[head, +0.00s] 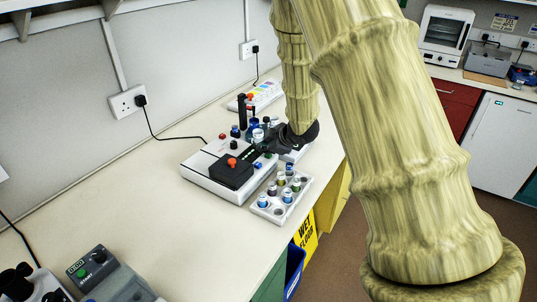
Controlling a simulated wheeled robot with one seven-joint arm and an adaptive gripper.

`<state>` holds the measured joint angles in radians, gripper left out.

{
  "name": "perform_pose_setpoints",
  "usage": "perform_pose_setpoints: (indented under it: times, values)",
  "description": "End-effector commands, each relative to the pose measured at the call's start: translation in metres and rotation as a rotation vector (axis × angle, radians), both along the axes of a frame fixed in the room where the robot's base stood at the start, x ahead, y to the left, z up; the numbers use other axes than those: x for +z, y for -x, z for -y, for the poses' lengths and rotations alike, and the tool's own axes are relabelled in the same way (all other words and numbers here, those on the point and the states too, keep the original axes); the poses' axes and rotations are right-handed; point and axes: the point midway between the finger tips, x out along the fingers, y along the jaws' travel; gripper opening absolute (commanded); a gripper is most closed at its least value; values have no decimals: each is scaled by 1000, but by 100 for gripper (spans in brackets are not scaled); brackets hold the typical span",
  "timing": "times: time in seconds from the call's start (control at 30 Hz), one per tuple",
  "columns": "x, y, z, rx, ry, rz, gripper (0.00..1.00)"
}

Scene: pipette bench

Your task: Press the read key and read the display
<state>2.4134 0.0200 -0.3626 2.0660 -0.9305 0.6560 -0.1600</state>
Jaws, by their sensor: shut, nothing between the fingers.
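My gripper (264,147) is a dark shape, fingers shut and empty, reaching left over the right part of a white instrument (202,173) on the bench. The instrument carries a black block (231,174) with a red-orange knob or button (232,162) on top. The gripper is to the right of that button and apart from it. Small dark and coloured parts stand close around the fingertips; I cannot tell whether they touch. No read key can be made out by its label, and no readable display shows on this instrument. My gripper and arm hide part of it.
A white rack (266,209) of capped vials stands in front of the instrument, near the bench edge. A keyed white device (265,92) lies behind. Bare bench (130,215) lies between.

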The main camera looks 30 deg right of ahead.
Motion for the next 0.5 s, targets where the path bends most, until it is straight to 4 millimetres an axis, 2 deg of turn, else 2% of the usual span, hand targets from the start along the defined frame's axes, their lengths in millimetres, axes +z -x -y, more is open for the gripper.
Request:
perform_pose_setpoints:
  times: [0.17,0.5]
  values:
    - [1,0,0,0,0,0,0]
    - [16,-1,0,0,0,0,0]
